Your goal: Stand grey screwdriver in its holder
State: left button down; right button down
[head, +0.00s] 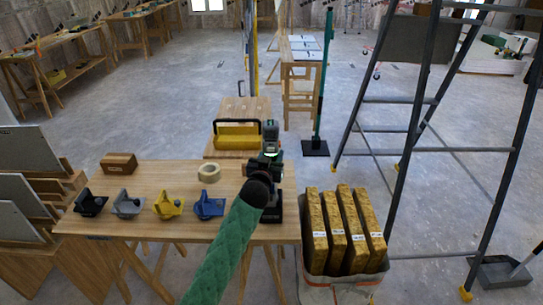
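I cannot make out a grey screwdriver in the head view. A grey angled piece (128,205) with a dark round part stands on the workbench (140,180), second from the left in a row. It may be the holder, but I cannot tell. A green-sleeved arm, apparently my left, rises from the bottom edge and ends in a dark round joint over the bench's right end. Its gripper cannot be told apart from the dark and green shapes there, so its fingers and any held thing are unclear. My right gripper is out of view.
Black (90,203), yellow (168,205) and blue (208,205) angled pieces share the row. Behind are a wooden block (118,163), a tape roll (209,172) and a yellow toolbox (237,136). A bin of gold-coloured slabs (345,230) and a stepladder (415,100) stand right.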

pick_arm(q)
jog(key=shift+f+b, duration=0.55)
jog(key=shift+f, duration=0.5)
dwell(1.1)
grip_release()
jog(key=shift+f, duration=0.1)
jog(key=shift+p+v, duration=0.85)
jog(key=shift+v, duration=0.8)
dwell(0.8)
jog(key=shift+s+a, duration=0.15)
jog(key=shift+s, duration=0.55)
jog(key=p+v, duration=0.2)
jog(key=v, duration=0.5)
jog(key=shift+s, duration=0.2)
dwell(0.5)
